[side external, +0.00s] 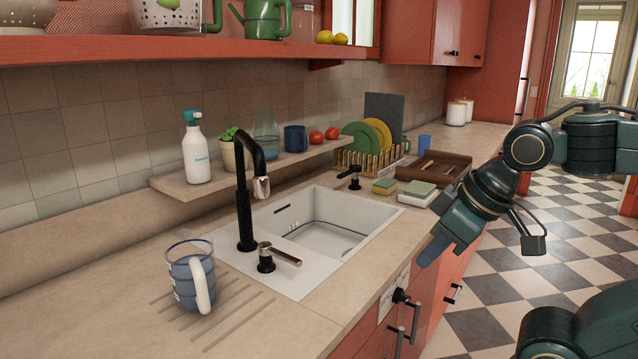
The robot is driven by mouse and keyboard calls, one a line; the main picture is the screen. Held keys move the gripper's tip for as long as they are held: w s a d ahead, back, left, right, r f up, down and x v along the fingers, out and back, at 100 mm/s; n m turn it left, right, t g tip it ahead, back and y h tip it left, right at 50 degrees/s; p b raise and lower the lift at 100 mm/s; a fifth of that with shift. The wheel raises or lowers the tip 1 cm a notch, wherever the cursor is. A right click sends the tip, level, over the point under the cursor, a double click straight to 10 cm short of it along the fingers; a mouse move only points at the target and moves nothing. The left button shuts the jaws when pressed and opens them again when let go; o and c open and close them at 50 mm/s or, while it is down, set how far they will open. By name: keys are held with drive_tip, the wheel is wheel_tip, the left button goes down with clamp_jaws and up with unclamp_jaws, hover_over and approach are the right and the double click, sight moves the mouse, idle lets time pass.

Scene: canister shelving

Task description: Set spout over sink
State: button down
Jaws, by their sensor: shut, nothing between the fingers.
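The black faucet (243,205) stands upright on the white deck at the left end of the sink. Its spout (258,150) arches a short way to the right and ends in a chrome tip (261,187). The tip shows close to the faucet's own column, left of the white sink basin (345,228); I cannot tell whether it hangs over the basin's edge. My gripper (430,252) is shut and empty, pointing down in front of the counter's front edge, to the right of the sink and well apart from the faucet.
A lever handle (280,255) stands beside the faucet. A blue glass mug (190,278) sits on the drain grooves. A low shelf (260,165) behind holds a soap bottle (195,150), plant and cup. Sponges (418,193) and a wooden tray (436,168) lie right of the sink.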

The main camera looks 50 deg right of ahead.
drive_tip(key=w+d+r+t+h, duration=0.1)
drive_tip(key=w+r, duration=0.2)
drive_tip(key=w, duration=0.3)
drive_tip(key=w+d+r+t+h, duration=0.1)
drive_tip(key=w+r, duration=0.3)
drive_tip(key=w, duration=0.3)
drive_tip(key=n+t+h, duration=0.3)
drive_tip(key=h, duration=0.3)
approach(255, 145)
drive_tip(key=x, duration=0.4)
drive_tip(key=shift+w+d+f, duration=0.15)
drive_tip(key=shift+w, duration=0.05)
drive_tip(key=w+a+r+n+t+h, duration=0.1)
drive_tip(key=w+a+h, duration=0.1)
drive_tip(key=a, duration=0.6)
drive_tip(key=shift+w+n+t+h, duration=0.3)
drive_tip(key=shift+w+n+h, duration=0.1)
drive_tip(key=shift+h, duration=0.3)
drive_tip(key=w+d+f, duration=0.2)
drive_tip(key=w+d, duration=0.3)
drive_tip(key=d, duration=0.5)
drive_tip(key=shift+w+f, duration=0.2)
drive_tip(key=shift+f, duration=0.1)
